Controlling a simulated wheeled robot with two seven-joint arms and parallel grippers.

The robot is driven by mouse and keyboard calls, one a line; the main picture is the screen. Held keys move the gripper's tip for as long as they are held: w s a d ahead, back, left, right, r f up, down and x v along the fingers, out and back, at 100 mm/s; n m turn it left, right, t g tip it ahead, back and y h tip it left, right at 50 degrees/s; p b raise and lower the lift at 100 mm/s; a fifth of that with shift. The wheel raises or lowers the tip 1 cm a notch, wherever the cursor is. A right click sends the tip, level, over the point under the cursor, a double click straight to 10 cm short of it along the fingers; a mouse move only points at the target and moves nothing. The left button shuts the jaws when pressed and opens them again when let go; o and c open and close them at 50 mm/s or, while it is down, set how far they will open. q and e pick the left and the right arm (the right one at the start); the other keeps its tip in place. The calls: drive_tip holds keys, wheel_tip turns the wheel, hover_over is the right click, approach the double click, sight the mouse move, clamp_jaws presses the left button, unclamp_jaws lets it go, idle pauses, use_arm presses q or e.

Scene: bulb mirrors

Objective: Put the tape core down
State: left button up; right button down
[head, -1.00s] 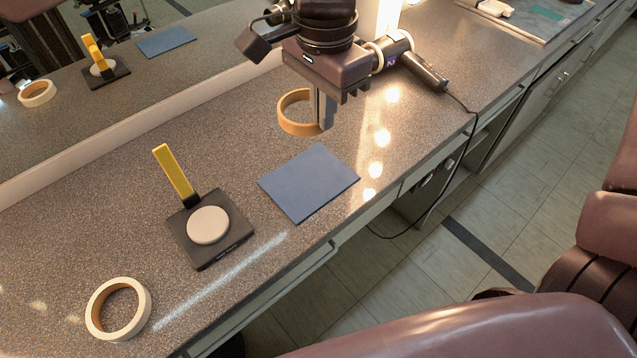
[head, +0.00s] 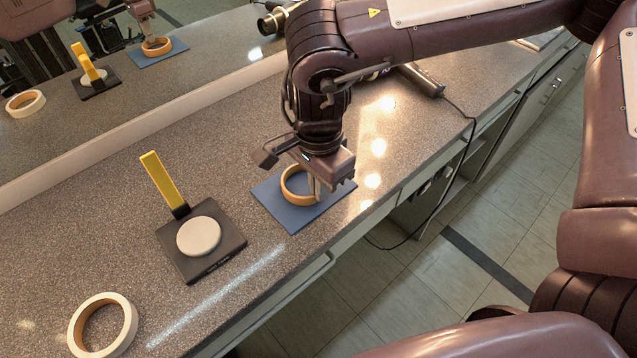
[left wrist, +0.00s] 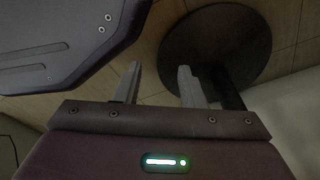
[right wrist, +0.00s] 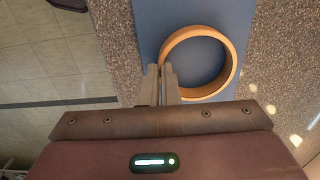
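The tape core (head: 287,190) is an orange-brown ring. It is over the blue mat (head: 277,213), flat and level, on it or just above it; I cannot tell which. My right gripper (head: 315,194) is shut on the ring's near wall. In the right wrist view the fingers (right wrist: 161,72) pinch the wall of the tape core (right wrist: 236,70), with the blue mat (right wrist: 200,12) beneath. My left gripper (left wrist: 158,80) shows only in the left wrist view, open and empty, away from the counter.
A black stand (head: 220,255) with a pale disc and a yellow upright (head: 163,181) is left of the mat. A white tape roll (head: 128,334) lies at the lower left. A hair dryer (head: 423,80) lies behind my right arm. A mirror (head: 205,40) lines the back.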

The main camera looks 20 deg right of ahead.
drive_tip(key=c, duration=1.7)
unclamp_jaws()
use_arm(q)
drive_tip(key=shift+r, duration=0.1)
